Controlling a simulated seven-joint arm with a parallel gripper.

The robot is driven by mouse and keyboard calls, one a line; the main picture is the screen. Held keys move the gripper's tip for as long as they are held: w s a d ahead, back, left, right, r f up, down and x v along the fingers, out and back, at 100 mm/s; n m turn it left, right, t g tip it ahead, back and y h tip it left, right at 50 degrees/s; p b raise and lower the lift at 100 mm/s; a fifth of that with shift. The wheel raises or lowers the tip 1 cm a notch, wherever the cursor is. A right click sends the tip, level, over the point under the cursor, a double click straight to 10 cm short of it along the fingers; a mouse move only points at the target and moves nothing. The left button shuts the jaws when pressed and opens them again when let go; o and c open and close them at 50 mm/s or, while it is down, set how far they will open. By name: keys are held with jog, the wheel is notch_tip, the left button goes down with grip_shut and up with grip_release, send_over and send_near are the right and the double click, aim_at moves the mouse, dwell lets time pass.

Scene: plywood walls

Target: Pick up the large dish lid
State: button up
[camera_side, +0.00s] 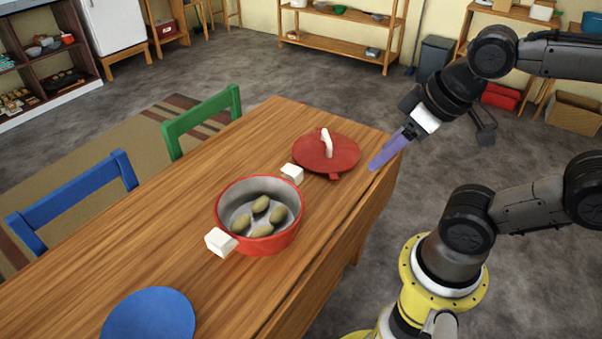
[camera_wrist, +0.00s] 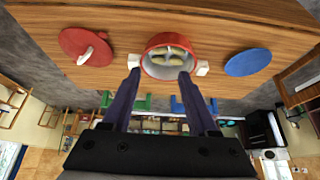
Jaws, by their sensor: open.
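The large dish lid is a red round lid (camera_side: 313,153) with a white upright handle. It lies flat on the wooden table near its far right end, and shows at the upper left in the wrist view (camera_wrist: 76,43). My gripper (camera_side: 376,167) is to the right of the lid in the side view, above the table's edge and apart from the lid. In the wrist view its two purple fingers (camera_wrist: 159,74) are spread with nothing between them held; the red pot appears beyond their tips. The lid is off to the left of the fingers there.
A red pot (camera_side: 225,221) with white handles holds several olive-coloured oval items and stands close to the lid. A blue round plate (camera_side: 148,318) lies at the near end of the table. Green (camera_side: 203,119) and blue (camera_side: 72,197) chairs stand along the left side.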

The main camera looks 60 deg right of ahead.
jog(key=w+d+r+m, duration=0.3)
jog(key=w+r, duration=0.6)
jog(key=w, duration=0.3)
jog(key=m+g, duration=0.6)
jog(key=m, duration=0.1)
send_over(327, 135)
notch_tip(327, 135, down, 23)
notch_tip(327, 135, down, 7)
jog(key=shift+s+d+r, duration=0.1)
jog(key=shift+s, duration=0.05)
jog(key=shift+f, duration=3.15)
grip_shut()
